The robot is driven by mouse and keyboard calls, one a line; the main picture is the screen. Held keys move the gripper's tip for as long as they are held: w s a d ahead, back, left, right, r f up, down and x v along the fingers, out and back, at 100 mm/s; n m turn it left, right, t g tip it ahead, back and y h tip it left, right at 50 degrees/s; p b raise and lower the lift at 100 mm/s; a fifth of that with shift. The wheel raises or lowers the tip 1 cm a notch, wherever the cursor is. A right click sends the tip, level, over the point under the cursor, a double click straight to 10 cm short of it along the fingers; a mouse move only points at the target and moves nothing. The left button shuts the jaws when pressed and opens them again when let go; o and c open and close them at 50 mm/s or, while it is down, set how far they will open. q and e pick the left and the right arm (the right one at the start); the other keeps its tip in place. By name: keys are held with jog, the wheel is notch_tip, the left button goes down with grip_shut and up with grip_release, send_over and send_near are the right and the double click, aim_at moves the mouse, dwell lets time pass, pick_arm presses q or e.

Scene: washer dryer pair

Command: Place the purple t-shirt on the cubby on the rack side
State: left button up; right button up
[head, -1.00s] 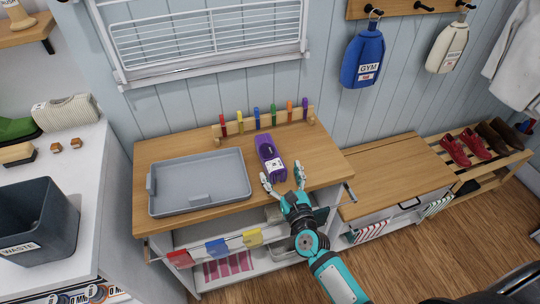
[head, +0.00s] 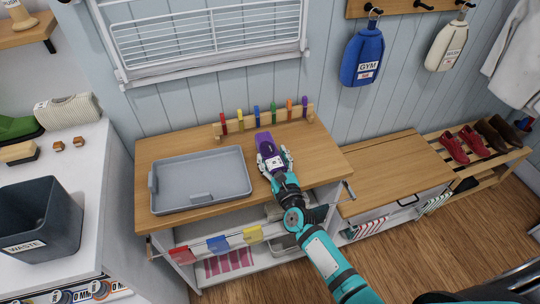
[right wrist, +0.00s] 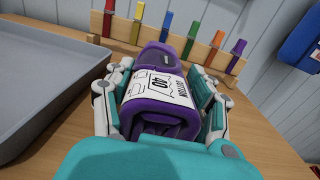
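The purple t-shirt (head: 265,142) is a folded, rolled bundle with a white label on the wooden counter. In the right wrist view the purple t-shirt (right wrist: 160,125) lies lengthwise between my fingers, its label reading "COTTON 40". My right gripper (head: 274,158) is around its near part, one finger on each side. The fingers are spread; firm contact cannot be made out. My left gripper is not in view. Below the counter is an open shelf space (head: 262,262), partly hidden by my right arm; which cubby is the rack-side one cannot be told.
A grey tray (head: 200,178) lies left of the t-shirt. A peg rack (head: 265,122) with several coloured clips stands behind it. Red, blue and yellow cloths hang on a front rail. A lower wooden bench (head: 390,170) and shoe rack (head: 470,172) are at right.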

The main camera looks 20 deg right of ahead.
jog(key=c, duration=0.7)
jog(key=shift+c, duration=0.9)
jog(key=shift+r, duration=0.15)
